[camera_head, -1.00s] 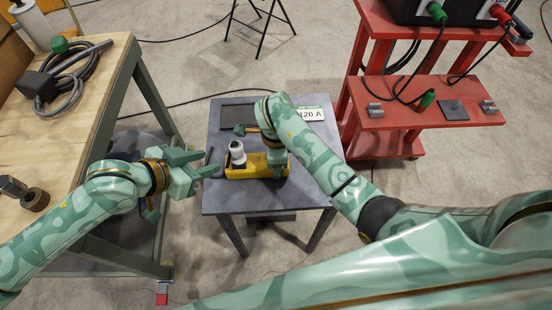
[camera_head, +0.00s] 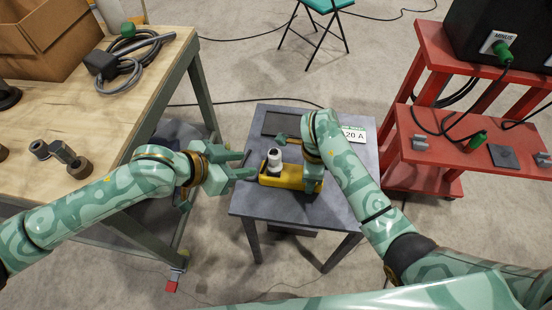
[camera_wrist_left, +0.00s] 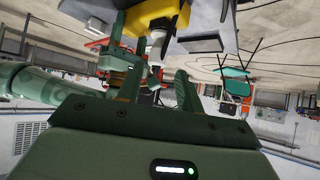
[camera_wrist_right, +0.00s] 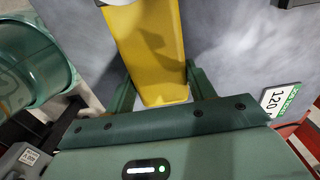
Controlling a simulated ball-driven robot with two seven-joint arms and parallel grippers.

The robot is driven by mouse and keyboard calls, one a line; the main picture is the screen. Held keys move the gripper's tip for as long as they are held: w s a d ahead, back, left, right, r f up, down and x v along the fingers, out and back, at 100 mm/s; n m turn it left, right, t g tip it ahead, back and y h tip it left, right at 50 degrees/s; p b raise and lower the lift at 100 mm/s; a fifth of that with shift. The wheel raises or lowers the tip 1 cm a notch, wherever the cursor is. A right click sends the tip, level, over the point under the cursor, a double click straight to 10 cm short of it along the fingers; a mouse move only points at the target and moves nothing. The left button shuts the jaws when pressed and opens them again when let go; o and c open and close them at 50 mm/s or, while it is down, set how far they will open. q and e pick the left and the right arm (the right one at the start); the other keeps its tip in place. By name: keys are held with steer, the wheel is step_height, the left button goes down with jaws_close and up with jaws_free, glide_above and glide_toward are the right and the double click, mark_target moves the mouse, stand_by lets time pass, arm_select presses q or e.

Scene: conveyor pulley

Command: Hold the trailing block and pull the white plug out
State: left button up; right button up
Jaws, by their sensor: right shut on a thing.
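The yellow trailing block (camera_head: 282,181) lies on the small grey table. The white plug (camera_head: 275,158) stands upright in its left end. My left gripper (camera_head: 246,164) is open and empty, its fingers pointing right toward the plug, just left of it and apart from it. In the left wrist view the plug (camera_wrist_left: 156,43) is ahead of the parted fingers. My right gripper (camera_head: 313,186) is shut on the right end of the block from above. In the right wrist view the yellow block (camera_wrist_right: 152,50) fills the space between the fingers.
The grey table (camera_head: 262,206) also bears a dark flat panel (camera_head: 282,123) and a number sign (camera_head: 354,134) behind the block. A wooden bench (camera_head: 100,140) with cables and metal parts stands left, near my left arm. A red cart (camera_head: 440,155) stands right.

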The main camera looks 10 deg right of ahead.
arm_select(q)
steer(key=shift+o, duration=0.3)
steer(key=o, duration=0.3)
steer(key=m+g+y, duration=0.3)
steer(key=m+y, duration=0.4)
steer(key=m, duration=2.4)
glide_toward(275, 161)
steer(key=shift+m, duration=0.3)
steer(key=x, duration=0.8)
steer(key=w+x, duration=0.1)
steer(key=x, duration=0.3)
steer(key=shift+w+a+f, duration=0.1)
steer(key=shift+w+f, duration=0.05)
steer(key=shift+f, duration=0.05)
jaws_close()
